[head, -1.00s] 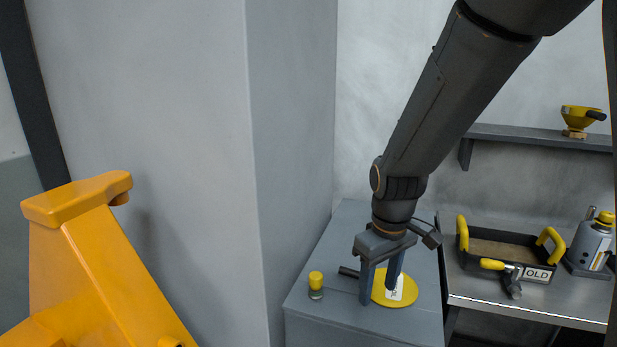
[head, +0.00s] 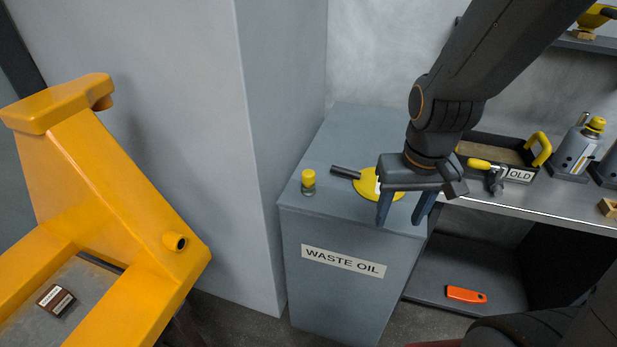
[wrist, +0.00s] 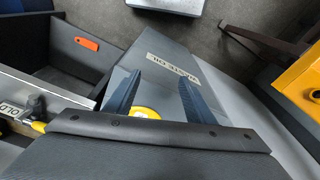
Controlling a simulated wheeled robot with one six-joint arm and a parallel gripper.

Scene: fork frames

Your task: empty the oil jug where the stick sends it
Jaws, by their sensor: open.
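My gripper (head: 404,212) is open and empty above the front right corner of the grey cabinet marked WASTE OIL (head: 345,290). Its two fingers also show in the wrist view (wrist: 160,98). A round yellow disc (head: 365,183) lies on the cabinet top, with a dark bar at its left; my gripper partly hides the disc and its white label. A grey can with a yellow cap (head: 577,150) stands upright on the bench at right; I cannot tell whether it is the oil jug. I cannot pick out the stick for sure.
A small yellow-capped bottle (head: 308,184) stands on the cabinet's left edge. A black tray marked OLD (head: 500,150) is on the bench (head: 560,215). An orange object (head: 466,295) lies on the lower shelf. A yellow frame (head: 120,180) stands at left, with a small labelled block (head: 56,301).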

